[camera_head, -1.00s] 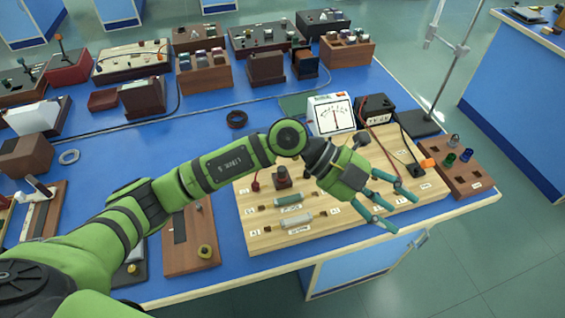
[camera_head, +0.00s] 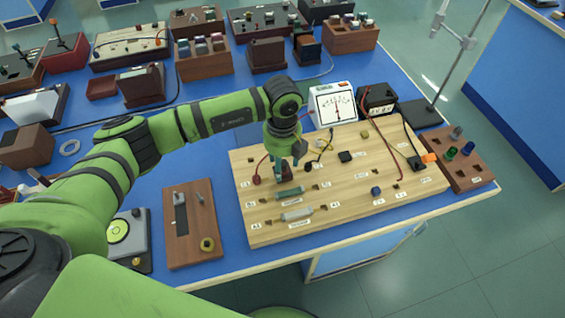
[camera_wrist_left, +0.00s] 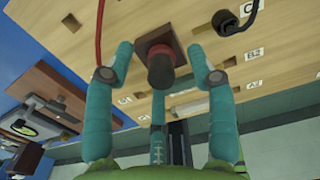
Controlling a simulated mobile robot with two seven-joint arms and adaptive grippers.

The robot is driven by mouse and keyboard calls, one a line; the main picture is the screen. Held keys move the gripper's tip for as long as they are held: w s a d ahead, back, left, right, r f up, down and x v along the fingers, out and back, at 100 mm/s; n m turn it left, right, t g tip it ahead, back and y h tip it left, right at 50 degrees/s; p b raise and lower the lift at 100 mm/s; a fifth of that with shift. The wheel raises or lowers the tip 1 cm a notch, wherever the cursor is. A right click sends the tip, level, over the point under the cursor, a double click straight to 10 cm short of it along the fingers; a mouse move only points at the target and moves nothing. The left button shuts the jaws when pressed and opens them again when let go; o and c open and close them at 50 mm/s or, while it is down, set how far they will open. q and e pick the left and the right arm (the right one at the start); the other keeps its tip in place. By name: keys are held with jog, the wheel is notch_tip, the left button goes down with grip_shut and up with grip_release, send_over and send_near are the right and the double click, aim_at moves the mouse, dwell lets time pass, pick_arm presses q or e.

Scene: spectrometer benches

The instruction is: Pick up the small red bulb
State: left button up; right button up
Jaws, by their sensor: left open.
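The small red bulb (camera_wrist_left: 163,70) looks dark and reddish in the left wrist view and stands on a square brown holder (camera_wrist_left: 155,42) on the wooden board. My left gripper (camera_wrist_left: 160,78) is open, with its teal fingers on either side of the bulb. Clear gaps show between the fingers and the bulb. In the head view, my left gripper (camera_head: 287,172) points down over the left part of the wooden board (camera_head: 345,210). The gripper hides most of the bulb and its holder there. My right gripper is not in view.
Green (camera_head: 290,191) and pale (camera_head: 297,214) cylindrical parts lie on the board just in front of the gripper. A red wire (camera_wrist_left: 99,32) runs beside the left finger. A meter (camera_head: 333,103) stands behind the board. A brown rack (camera_head: 467,165) holds coloured bulbs at right.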

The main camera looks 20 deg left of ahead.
pick_arm(q)
jog(key=shift+f, duration=0.35)
jog(key=c, duration=1)
jog(key=shift+r, duration=0.1)
